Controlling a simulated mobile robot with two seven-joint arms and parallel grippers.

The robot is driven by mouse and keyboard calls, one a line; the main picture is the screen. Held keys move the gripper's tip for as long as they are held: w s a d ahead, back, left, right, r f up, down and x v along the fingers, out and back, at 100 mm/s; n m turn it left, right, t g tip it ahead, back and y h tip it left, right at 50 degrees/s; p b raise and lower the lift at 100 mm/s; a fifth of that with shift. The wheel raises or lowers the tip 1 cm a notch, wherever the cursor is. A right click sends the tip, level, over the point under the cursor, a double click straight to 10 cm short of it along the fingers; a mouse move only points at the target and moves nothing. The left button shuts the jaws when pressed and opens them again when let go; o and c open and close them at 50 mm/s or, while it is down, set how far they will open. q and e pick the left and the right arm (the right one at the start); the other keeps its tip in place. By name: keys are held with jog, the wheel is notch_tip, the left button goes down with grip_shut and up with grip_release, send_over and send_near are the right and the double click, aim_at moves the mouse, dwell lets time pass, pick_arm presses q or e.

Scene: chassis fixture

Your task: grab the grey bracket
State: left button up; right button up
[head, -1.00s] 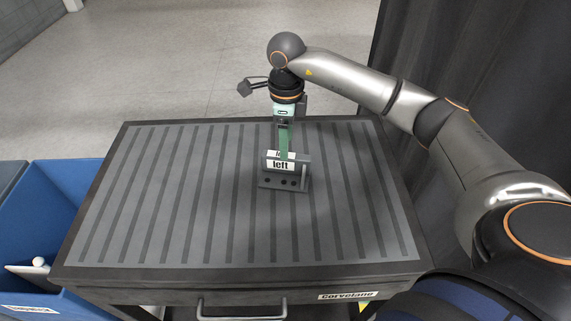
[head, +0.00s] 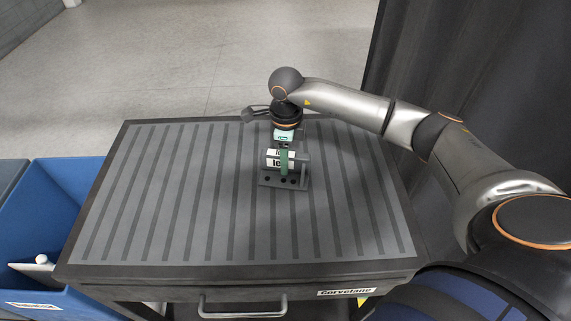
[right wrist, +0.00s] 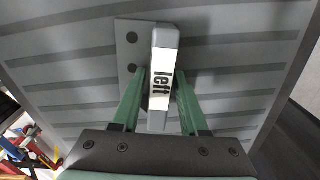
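The grey bracket (head: 298,184) stands on the ribbed cart top, with a holed base plate and an upright wall bearing a white "left" label. In the right wrist view the bracket (right wrist: 165,38) runs up the middle, its label facing the camera. My right gripper (head: 284,172) points down over it, one green finger covering part of the label. In the right wrist view the green fingers of the right gripper (right wrist: 161,85) are apart, one on each side of the upright wall. Their tips are partly hidden, so contact is unclear. My left gripper is out of view.
The cart top (head: 150,215) is otherwise clear. A blue bin (head: 75,185) with a white item (head: 40,264) inside stands at the left. The cart has a front drawer handle (head: 242,312). A dark curtain (head: 500,80) hangs at the right.

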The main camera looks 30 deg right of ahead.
grip_shut()
jog(key=shift+r, duration=0.1)
dwell(0.9)
